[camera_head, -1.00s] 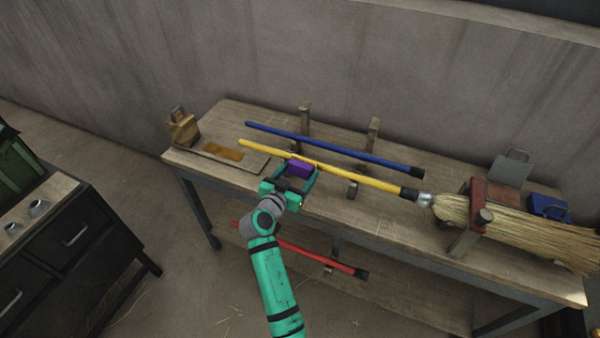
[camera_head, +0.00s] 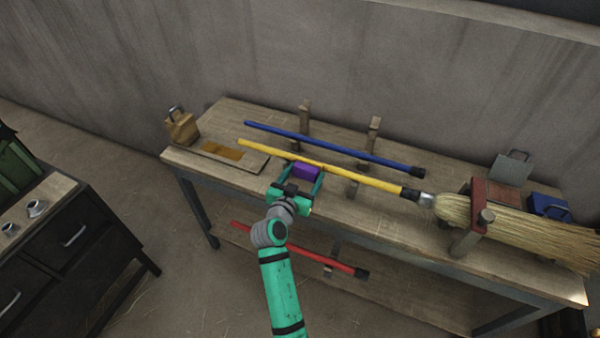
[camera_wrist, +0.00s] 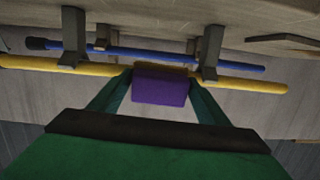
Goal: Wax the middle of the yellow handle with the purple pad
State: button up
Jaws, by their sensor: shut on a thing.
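The yellow handle (camera_head: 365,179) lies across the workbench, its right end joined to a straw broom head (camera_head: 520,232). My gripper (camera_head: 305,176) is shut on the purple pad (camera_head: 306,171) and holds it at the near side of the handle, left of the handle's middle. In the wrist view the pad (camera_wrist: 160,87) sits between the two fingers, with the yellow handle (camera_wrist: 245,83) passing just beyond it. The pad looks close to or against the handle; I cannot tell whether they touch.
A blue handle (camera_head: 330,147) lies behind, near wooden posts (camera_head: 374,130). A board with an amber patch (camera_head: 222,151) and a wooden block (camera_head: 181,128) are at the left. A red clamp (camera_head: 478,200) and a blue box (camera_head: 548,206) stand right. A red handle (camera_head: 300,250) lies below.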

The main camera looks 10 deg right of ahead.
jog(key=s+d, duration=0.1)
jog(key=d, duration=0.1)
jog(key=s+d, duration=0.3)
jog(key=d, duration=0.2)
jog(key=shift+s+f, duration=0.1)
jog(key=shift+s, duration=0.05)
dwell(0.7)
jog(key=shift+v, duration=3)
jog(key=shift+a, duration=0.1)
jog(key=shift+v, duration=1.4)
jog(key=shift+a, duration=0.1)
